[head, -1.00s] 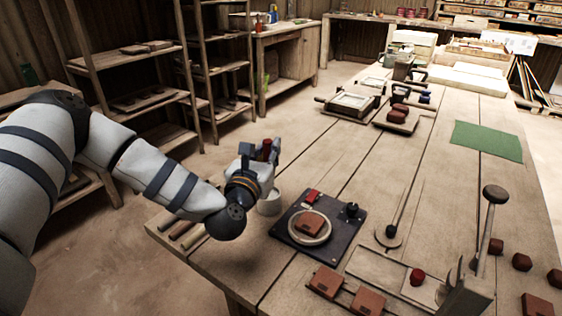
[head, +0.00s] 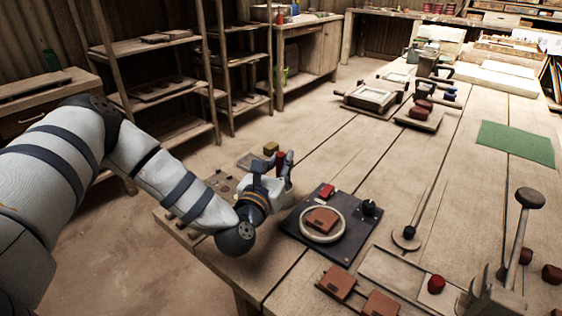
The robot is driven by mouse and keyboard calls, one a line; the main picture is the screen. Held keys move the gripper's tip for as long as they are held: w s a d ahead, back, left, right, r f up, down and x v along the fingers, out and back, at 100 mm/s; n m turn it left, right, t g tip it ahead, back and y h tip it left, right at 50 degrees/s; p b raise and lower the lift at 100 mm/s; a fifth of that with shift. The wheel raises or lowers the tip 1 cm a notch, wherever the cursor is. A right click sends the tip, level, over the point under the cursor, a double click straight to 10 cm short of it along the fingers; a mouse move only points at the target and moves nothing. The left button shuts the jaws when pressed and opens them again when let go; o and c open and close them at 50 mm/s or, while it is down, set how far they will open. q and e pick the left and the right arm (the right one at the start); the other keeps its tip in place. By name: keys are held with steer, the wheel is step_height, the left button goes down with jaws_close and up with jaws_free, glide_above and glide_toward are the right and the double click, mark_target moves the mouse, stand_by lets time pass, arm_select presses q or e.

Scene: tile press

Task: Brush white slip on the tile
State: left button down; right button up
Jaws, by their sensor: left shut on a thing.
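A reddish-brown tile (head: 321,219) lies inside a pale ring (head: 308,234) on a dark square board (head: 347,247). My left gripper (head: 283,168) is shut on an upright thing with a red handle (head: 280,158), likely the brush. It is up and left of the board, apart from the tile. The brush's lower end is hidden behind the gripper. I cannot clearly make out a slip cup beside the gripper. My right gripper is not in view.
A red block (head: 327,190) and a dark knob (head: 370,207) sit on the board. Two brown tiles (head: 337,281) lie in front. A lever with a round knob (head: 528,198) rises at right. A yellowish block (head: 270,148) is behind my gripper. A green mat (head: 516,143) lies far right.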

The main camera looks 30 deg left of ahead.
arm_select(q)
steer(key=shift+f+b, duration=0.4)
steer(key=shift+f, duration=0.35)
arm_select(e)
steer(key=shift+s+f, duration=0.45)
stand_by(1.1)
